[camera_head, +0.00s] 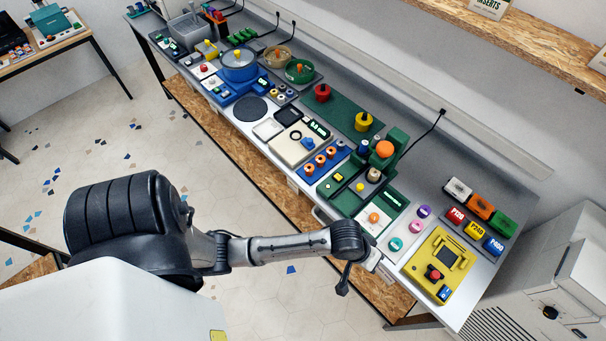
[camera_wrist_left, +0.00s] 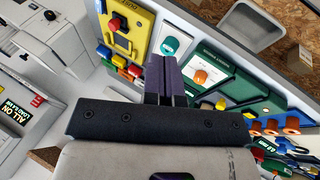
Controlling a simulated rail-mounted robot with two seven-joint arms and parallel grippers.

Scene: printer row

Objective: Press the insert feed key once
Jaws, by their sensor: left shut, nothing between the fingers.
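No key can be read as the insert feed key. In the head view, a green panel (camera_head: 385,200) with a white plate bears an orange round key (camera_head: 374,217); it also shows in the wrist view (camera_wrist_left: 200,76), where the panel's lettering is too small to read. Contact cannot be told. My right gripper is not in view.
A yellow box (camera_head: 440,262) with a red knob stands right of the keys. A green press (camera_head: 388,150) rises behind the panel. Coloured blocks (camera_head: 480,205) sit at the back right. A large white machine (camera_head: 550,280) stands beyond the bench end. Open floor lies in front.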

